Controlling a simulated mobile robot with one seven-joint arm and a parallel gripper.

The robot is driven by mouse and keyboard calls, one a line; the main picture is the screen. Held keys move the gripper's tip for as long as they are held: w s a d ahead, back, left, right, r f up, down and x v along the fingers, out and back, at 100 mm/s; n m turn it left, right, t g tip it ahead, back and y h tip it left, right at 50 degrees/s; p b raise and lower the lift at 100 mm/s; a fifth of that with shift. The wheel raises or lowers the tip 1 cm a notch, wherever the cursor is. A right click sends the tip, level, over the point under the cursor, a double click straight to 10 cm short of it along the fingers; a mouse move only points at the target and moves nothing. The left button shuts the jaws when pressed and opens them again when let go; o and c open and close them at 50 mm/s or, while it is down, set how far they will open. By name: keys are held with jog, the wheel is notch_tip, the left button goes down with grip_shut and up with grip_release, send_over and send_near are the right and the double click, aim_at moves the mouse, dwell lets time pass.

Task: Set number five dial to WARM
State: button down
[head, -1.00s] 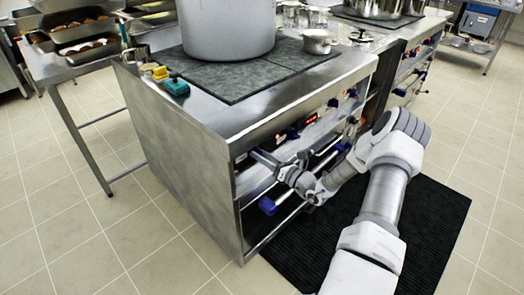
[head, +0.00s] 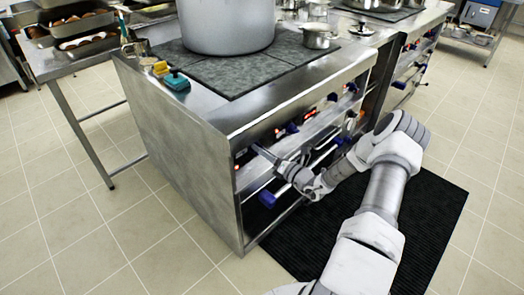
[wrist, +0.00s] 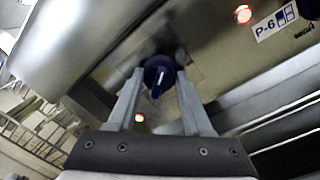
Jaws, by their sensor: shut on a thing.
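A dark blue dial (wrist: 160,72) with a white pointer line sits on the metal front panel in the wrist view. My gripper (wrist: 159,82) has one finger on each side of the dial and is shut on it. The pointer line runs slightly off the picture's vertical. In the head view my gripper (head: 260,152) reaches the stove front near its left corner, and the dial there is hidden. A label reading P-6 (wrist: 275,20) is at the upper right in the wrist view. The held dial's own number and the WARM mark cannot be read.
The stove (head: 185,150) carries a big stockpot (head: 228,25) and a small pot (head: 317,37). Another blue dial (head: 292,128) is along the panel. A bar handle with a blue end (head: 267,199) lies below my gripper. A black mat (head: 425,215) covers floor in front.

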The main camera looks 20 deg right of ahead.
jog(key=shift+c, duration=1.6)
grip_release()
jog(key=shift+s, duration=0.1)
jog(key=p+v, duration=0.2)
jog(key=v, duration=1.5)
jog(key=shift+s+f, duration=0.1)
jog(key=shift+s, duration=0.05)
